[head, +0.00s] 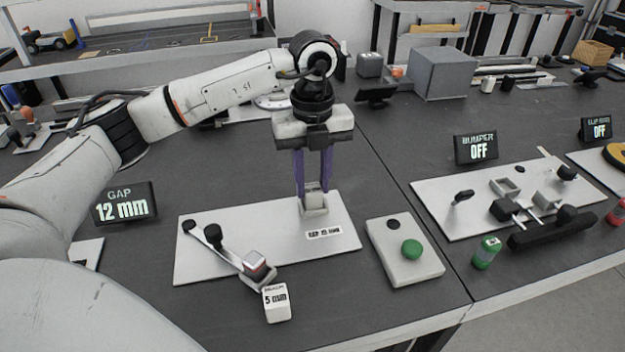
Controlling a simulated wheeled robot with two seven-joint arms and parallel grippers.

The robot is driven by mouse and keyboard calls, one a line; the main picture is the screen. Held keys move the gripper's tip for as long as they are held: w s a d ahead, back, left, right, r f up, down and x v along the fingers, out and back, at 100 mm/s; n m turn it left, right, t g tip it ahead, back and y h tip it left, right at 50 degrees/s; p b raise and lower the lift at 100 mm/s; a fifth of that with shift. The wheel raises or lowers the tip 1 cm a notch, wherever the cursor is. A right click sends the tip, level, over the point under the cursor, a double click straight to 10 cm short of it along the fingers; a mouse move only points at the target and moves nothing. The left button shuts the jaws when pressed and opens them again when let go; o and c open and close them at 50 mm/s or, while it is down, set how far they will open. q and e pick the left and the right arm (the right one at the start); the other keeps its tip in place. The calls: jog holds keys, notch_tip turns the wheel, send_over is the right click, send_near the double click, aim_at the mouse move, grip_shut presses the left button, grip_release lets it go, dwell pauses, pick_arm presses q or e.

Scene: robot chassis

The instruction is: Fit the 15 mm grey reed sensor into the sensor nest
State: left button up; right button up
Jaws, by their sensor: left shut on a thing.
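My left gripper (314,188) points straight down, its two purple fingers closed on a small grey block, which I take to be the grey reed sensor (314,191). The fingertips hide much of it. The sensor nest (315,207) is a light grey block on the metal plate (215,268), directly under the fingertips. The sensor is at the nest's top; I cannot tell how deep it sits. A label (324,233), hard to read, lies in front of the nest. My right gripper is not in view.
A display (124,203) reads GAP 12 mm. A green-button box (405,250) stands right; another fixture plate (440,215) lies beyond.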

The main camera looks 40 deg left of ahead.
aim_at(313, 187)
pick_arm(q)
jog(key=shift+f, duration=0.15)
jog(key=o, duration=1.1)
jog(key=shift+c, duration=0.2)
notch_tip(313, 187, up, 12)
jog(key=p, duration=0.1)
jog(key=shift+r, duration=0.2)
